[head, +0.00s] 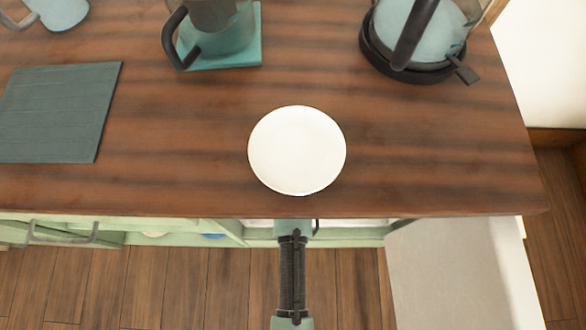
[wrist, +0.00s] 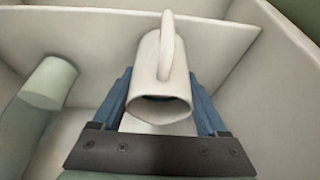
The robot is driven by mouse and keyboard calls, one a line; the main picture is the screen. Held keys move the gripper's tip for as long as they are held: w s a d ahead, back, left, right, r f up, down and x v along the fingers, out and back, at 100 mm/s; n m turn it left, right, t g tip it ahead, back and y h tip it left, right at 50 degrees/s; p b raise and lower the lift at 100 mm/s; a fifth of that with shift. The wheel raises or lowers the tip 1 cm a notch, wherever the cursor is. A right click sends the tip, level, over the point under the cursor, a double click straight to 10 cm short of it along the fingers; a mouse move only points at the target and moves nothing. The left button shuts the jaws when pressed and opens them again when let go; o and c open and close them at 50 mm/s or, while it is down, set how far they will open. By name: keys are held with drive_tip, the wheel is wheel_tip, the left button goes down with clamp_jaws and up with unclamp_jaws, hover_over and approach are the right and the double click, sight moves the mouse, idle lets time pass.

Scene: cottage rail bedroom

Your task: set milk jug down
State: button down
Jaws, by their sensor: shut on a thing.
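The white milk jug (wrist: 158,72) is in the wrist view, its handle at the top of the picture and its open mouth facing the camera. My gripper (wrist: 163,98) is shut on it, with a blue finger on each side. The jug is inside a pale walled box or drawer (wrist: 245,75), close to a dividing wall. I cannot tell whether the jug touches the floor there. In the head view the gripper and jug are hidden; only my arm shows below the counter's front edge.
A pale cup-like thing (wrist: 48,84) is left of the jug in the wrist view. On the wooden counter (head: 200,120) are a white plate (head: 297,150), a dark mat (head: 55,112), a glass pot (head: 225,35) on a teal base and a kettle (head: 420,40).

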unclamp_jaws()
drive_tip(key=shift+f, duration=0.1)
drive_tip(key=p+v, duration=0.3)
drive_tip(key=v, duration=0.3)
drive_tip(key=s, duration=1.1)
drive_tip(key=shift+s+f+p, duration=0.35)
